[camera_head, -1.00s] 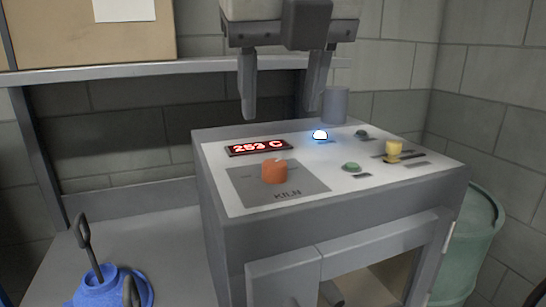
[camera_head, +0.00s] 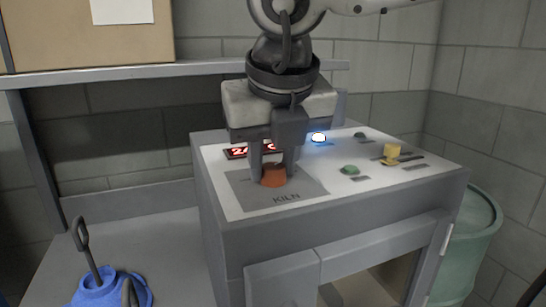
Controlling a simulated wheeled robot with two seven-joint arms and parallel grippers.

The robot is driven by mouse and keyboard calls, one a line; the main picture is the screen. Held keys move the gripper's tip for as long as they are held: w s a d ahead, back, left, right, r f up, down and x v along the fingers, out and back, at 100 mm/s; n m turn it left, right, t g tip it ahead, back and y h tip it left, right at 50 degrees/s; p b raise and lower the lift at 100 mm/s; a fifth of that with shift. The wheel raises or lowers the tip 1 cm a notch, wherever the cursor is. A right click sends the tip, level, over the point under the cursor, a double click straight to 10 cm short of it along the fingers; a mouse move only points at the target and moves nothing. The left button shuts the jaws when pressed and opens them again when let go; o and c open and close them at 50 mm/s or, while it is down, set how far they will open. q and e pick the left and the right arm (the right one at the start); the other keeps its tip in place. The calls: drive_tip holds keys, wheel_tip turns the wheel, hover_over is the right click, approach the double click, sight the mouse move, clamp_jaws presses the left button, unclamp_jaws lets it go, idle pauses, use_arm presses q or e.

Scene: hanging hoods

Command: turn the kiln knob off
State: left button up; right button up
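The orange kiln knob (camera_head: 273,178) sits on a dark grey square labelled KILN on the white top panel of the grey control box (camera_head: 240,206). My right gripper (camera_head: 273,172) comes down from above, one finger on each side of the knob. The fingers look closed against its sides. The top of the knob is partly hidden between the fingers. The red display (camera_head: 236,153) behind the knob is mostly covered by the gripper, so its reading cannot be made out. My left gripper is not in view.
The panel also carries a lit white-blue lamp (camera_head: 318,138), a green button (camera_head: 349,170), a dark button (camera_head: 360,135) and a yellow lever knob (camera_head: 391,152). A blue object with dark handles (camera_head: 106,289) stands at lower left. A greenish barrel (camera_head: 470,245) stands at right.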

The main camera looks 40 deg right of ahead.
drive_tip(key=c, duration=0.3)
